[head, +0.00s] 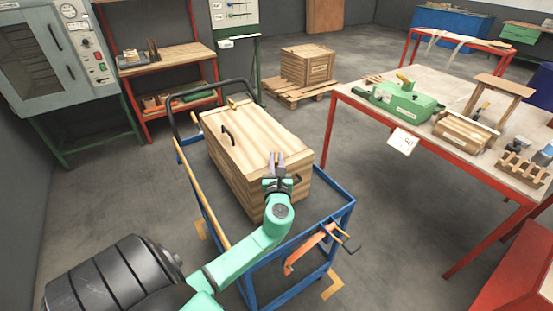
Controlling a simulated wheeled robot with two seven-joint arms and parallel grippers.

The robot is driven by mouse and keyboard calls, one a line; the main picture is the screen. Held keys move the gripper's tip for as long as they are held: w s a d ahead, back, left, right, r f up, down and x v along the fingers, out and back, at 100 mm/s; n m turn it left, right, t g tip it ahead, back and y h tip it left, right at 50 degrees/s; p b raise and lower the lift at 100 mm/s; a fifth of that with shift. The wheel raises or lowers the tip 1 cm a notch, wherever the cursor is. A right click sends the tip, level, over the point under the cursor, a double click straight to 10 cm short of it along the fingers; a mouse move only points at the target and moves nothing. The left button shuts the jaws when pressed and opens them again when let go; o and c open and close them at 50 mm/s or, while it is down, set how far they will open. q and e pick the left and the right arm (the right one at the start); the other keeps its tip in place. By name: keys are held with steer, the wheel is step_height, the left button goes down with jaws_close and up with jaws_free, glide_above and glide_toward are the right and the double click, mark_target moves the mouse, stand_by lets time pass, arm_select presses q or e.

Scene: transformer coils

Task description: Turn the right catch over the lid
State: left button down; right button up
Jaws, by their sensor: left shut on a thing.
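A pale striped wooden box with a lid (255,135) stands on a blue cart in the middle of the head view. A small yellow catch (238,102) shows at the lid's far end. My left gripper (277,160) is over the lid's near right end, with its fingers close together. It is shut on the right catch, which is mostly hidden behind the fingers, so I cannot tell how far it is turned. My right gripper is not in view.
The blue cart frame (345,208) surrounds the box, with an orange tool (308,250) hanging at its near side. A red-legged workbench (350,92) stands to the right with a green machine (405,98). Grey floor is free between cart and bench.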

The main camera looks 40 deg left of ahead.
arm_select(q)
steer(key=shift+n+g+y, duration=0.7)
steer(key=shift+g+y, duration=0.1)
steer(key=shift+f+n+g+y, duration=0.1)
steer(key=shift+n+g+y, duration=0.7)
steer(key=shift+g, duration=0.2)
steer(key=n+g+y+b, duration=0.1)
steer(key=n+g, duration=0.1)
steer(key=g, duration=0.1)
steer(key=shift+s+n+g+y, duration=0.1)
steer(key=shift+n+g+y, duration=0.2)
steer(key=shift+y, duration=0.1)
steer(key=shift+n+g+b, duration=0.4)
steer(key=shift+g+b, duration=0.1)
steer(key=shift+g, duration=0.1)
steer(key=shift+y, duration=0.3)
steer(key=c, duration=0.9)
jaws_free()
